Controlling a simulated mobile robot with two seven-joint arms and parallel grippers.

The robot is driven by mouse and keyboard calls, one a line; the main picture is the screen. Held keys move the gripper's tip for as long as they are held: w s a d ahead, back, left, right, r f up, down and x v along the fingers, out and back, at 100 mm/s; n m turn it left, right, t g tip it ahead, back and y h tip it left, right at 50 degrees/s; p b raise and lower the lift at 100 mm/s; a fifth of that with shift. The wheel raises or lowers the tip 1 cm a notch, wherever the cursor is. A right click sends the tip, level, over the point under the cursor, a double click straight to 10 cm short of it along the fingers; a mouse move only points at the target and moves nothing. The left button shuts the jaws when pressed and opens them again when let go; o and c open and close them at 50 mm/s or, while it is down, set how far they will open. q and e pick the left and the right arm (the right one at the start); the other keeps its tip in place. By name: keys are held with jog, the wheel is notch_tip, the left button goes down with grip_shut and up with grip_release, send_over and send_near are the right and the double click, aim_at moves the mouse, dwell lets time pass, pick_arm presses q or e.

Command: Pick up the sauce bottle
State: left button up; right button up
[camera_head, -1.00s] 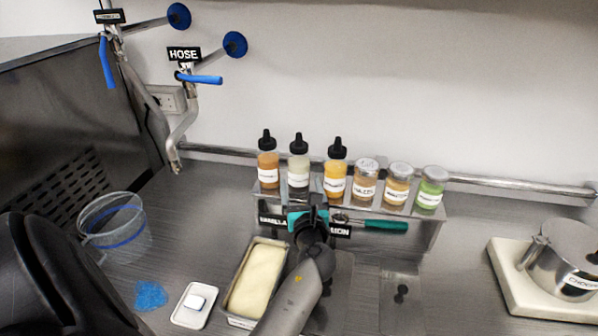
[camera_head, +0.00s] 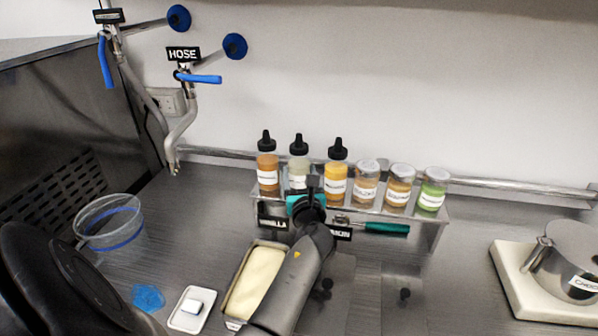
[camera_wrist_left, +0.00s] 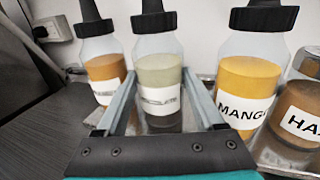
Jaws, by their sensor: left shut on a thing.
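Three sauce bottles with black nozzle caps stand upright in a row on a raised metal shelf (camera_head: 420,217). The middle bottle (camera_head: 299,161) holds a pale greenish-white sauce; it also shows in the left wrist view (camera_wrist_left: 158,69). An orange-brown bottle (camera_head: 267,163) stands to its left and a yellow bottle (camera_head: 337,170), labelled MANGO in part, to its right. My left gripper (camera_head: 305,190) reaches the shelf front. In the left wrist view its fingers (camera_wrist_left: 158,92) lie on either side of the pale bottle, shut on it. The bottle's lower part is partly hidden in the head view. My right gripper is not in view.
Several lidded jars (camera_head: 399,187) stand right of the bottles. A teal-handled tool (camera_head: 385,228) lies at the shelf front. A tub of cream-coloured food (camera_head: 235,322) sits below my arm. A clear bucket (camera_head: 110,240) stands left and a pot (camera_head: 565,262) right.

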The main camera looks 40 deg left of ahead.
pick_arm(q)
jog(key=c, duration=0.6)
jog(key=shift+o, duration=0.2)
jog(key=shift+r, duration=0.1)
notch_tip(320, 180, up, 20)
jog(key=p, duration=0.8)
jog(key=shift+p, duration=0.3)
